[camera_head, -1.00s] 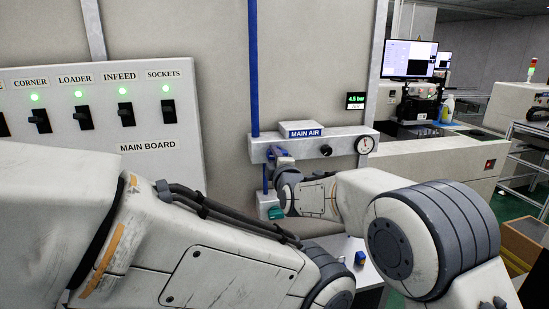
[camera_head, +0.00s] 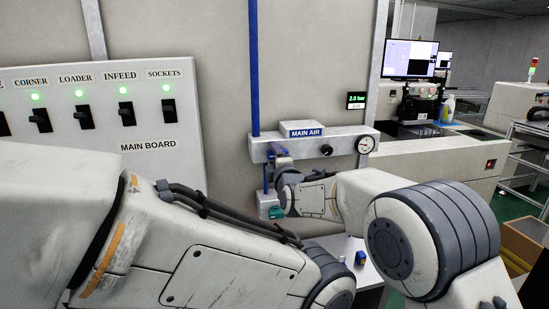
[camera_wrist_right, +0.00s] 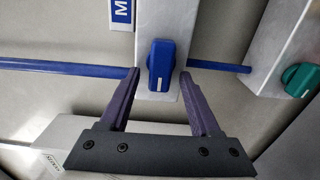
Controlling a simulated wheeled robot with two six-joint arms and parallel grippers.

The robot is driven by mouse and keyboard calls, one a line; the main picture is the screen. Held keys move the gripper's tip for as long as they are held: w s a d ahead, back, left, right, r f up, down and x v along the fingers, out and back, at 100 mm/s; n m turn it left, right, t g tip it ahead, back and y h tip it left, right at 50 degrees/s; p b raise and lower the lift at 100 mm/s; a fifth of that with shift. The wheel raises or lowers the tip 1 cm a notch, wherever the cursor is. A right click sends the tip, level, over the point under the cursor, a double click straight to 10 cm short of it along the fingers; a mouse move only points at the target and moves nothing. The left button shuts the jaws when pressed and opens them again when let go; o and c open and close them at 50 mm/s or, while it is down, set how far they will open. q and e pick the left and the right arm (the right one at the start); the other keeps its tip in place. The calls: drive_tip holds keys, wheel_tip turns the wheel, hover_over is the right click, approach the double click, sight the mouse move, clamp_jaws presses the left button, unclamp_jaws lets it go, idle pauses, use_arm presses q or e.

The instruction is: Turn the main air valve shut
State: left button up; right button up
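The main air valve's blue handle (camera_wrist_right: 161,64) sits on the pale manifold block in the right wrist view. It lies crosswise to the blue pipe (camera_wrist_right: 60,67). My right gripper (camera_wrist_right: 159,77) is open, with one finger on each side of the handle and a visible gap on both sides. In the head view, the right gripper (camera_head: 282,157) is at the left end of the MAIN AIR manifold (camera_head: 343,133), and the handle there is mostly hidden. A readout (camera_head: 356,101) above shows 2.0 bar. My left gripper is out of view.
A round gauge (camera_head: 366,145) and a black knob (camera_head: 326,150) are on the manifold's right. A green handle (camera_head: 276,212) is below; it also shows in the wrist view (camera_wrist_right: 297,78). The main board (camera_head: 105,130) with several switches is on the left.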

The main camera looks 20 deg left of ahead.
drive_tip(key=b+v, duration=0.3)
drive_tip(key=v, duration=0.7)
drive_tip(key=shift+s+d+b, duration=0.15)
drive_tip(key=shift+b, duration=0.25)
